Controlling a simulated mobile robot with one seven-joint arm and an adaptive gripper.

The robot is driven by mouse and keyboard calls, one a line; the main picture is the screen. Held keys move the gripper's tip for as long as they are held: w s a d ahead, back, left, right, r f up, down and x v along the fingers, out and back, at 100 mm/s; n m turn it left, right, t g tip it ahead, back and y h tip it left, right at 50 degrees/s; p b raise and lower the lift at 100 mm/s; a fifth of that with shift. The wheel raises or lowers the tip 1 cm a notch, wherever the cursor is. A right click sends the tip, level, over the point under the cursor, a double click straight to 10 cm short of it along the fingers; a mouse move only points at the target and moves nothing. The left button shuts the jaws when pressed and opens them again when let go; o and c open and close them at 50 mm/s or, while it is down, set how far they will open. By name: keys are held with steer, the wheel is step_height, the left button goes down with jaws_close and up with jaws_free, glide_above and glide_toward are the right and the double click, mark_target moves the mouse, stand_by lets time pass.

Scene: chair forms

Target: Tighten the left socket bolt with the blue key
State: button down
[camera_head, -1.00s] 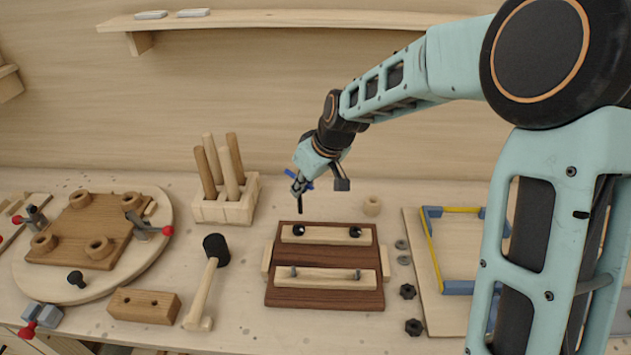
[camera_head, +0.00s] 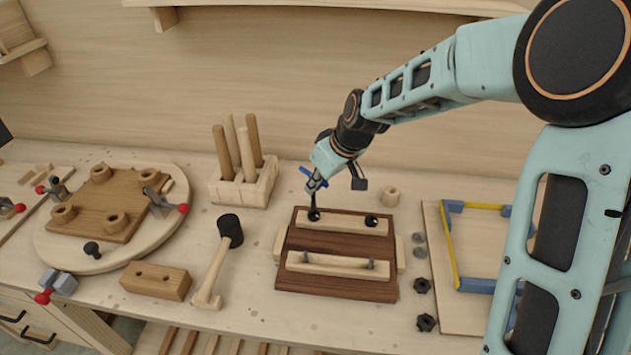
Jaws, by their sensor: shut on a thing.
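My gripper (camera_head: 316,184) is shut on the blue key (camera_head: 306,170), whose blue handle shows on both sides of the fingers. The key's dark shaft points down to the left socket bolt (camera_head: 314,216), a black round head in the far pale wooden bar (camera_head: 342,223). The shaft tip overlaps the bolt head; I cannot tell whether it sits inside the socket. The right socket bolt (camera_head: 371,221) is uncovered in the same bar. The bar lies on a dark brown wooden board (camera_head: 336,247).
A nearer pale bar (camera_head: 337,266) has two grey pins. Black knobs (camera_head: 423,286) and a blue-yellow frame (camera_head: 450,240) lie right.

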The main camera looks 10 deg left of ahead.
steer(key=shift+f+b, duration=0.7)
steer(key=shift+f, duration=0.65)
steer(key=shift+s+a+r+m+t+h+b, duration=0.15)
steer(key=shift+m+t+h+b, duration=0.3)
steer(key=shift+m, duration=0.65)
steer(key=shift+a+m+t+h+b, duration=0.1)
steer(key=shift+m+t+h+b, duration=0.25)
steer(key=shift+m+b, duration=0.7)
steer(key=m+h+b, duration=0.1)
steer(key=m+b, duration=0.1)
steer(key=m+h+b, duration=0.1)
steer(key=m+b, duration=0.2)
steer(key=shift+a+m+t+b, duration=0.1)
steer(key=shift+m+t+b, duration=0.2)
steer(key=shift+t, duration=0.1)
steer(key=m+h+b, duration=0.1)
steer(key=m+b, duration=0.1)
steer(key=shift+a+m+h, duration=0.1)
steer(key=shift+m+h, duration=0.2)
steer(key=shift+m, duration=0.05)
steer(key=shift+m+g+h, duration=0.3)
steer(key=shift+m+h, duration=0.4)
steer(key=shift+m, duration=1)
